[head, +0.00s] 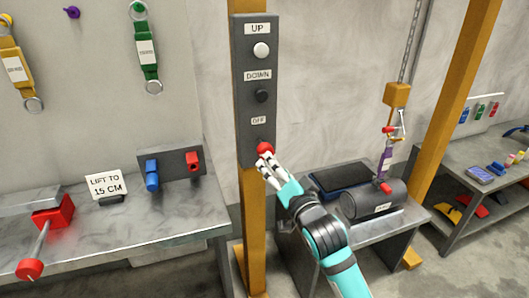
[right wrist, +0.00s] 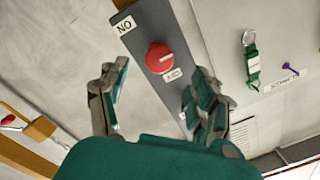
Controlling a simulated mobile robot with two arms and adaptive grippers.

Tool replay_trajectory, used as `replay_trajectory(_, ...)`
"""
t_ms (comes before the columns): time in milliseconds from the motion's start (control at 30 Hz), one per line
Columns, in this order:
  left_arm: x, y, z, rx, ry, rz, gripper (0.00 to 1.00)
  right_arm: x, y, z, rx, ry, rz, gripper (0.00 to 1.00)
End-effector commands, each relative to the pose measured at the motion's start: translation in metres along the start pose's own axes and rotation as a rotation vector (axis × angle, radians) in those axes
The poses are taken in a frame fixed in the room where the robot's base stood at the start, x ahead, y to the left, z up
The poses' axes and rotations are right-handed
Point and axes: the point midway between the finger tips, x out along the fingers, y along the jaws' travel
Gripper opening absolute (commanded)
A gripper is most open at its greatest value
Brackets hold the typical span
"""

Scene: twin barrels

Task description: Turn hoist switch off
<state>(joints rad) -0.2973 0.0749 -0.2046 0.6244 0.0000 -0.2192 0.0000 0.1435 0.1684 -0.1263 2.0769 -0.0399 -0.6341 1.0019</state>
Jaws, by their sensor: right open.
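The hoist switch is a red round knob (head: 265,149) at the bottom of a dark control panel (head: 257,100), just below an OFF label (head: 258,120). In the right wrist view the knob (right wrist: 160,58) faces me with a pale bar across its face. A label there looks like NO (right wrist: 125,25). My right gripper (head: 268,167) is open, with its fingertips just below the knob in the head view. In the right wrist view its fingers (right wrist: 158,92) stand either side of the knob's line, empty. I cannot tell whether they touch it. My left gripper is not in view.
The panel is on a yellow post (head: 254,215). White UP (head: 261,50) and black DOWN (head: 262,96) buttons sit above the knob. A bench (head: 150,220) stands left. A dark barrel (head: 372,200) lies on a table to the right, under a hanging chain hoist (head: 397,95).

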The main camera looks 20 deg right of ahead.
Motion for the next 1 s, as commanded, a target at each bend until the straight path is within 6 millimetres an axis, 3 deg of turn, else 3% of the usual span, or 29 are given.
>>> replay_trajectory(200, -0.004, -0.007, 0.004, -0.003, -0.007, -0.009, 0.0, 0.046, -0.001, -0.001, -0.002, 0.001, 0.0, 0.65)
replay_trajectory(400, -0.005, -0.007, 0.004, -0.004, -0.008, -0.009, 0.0, 0.071, 0.0, 0.0, -0.002, 0.0, 0.0, 0.65)
replay_trajectory(800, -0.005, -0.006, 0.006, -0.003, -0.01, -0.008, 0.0, 0.079, 0.0, 0.0, 0.0, 0.0, 0.0, 0.65)
replay_trajectory(1000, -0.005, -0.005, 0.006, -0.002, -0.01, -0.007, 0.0, 0.079, 0.0, 0.0, 0.0, 0.0, 0.0, 0.4)
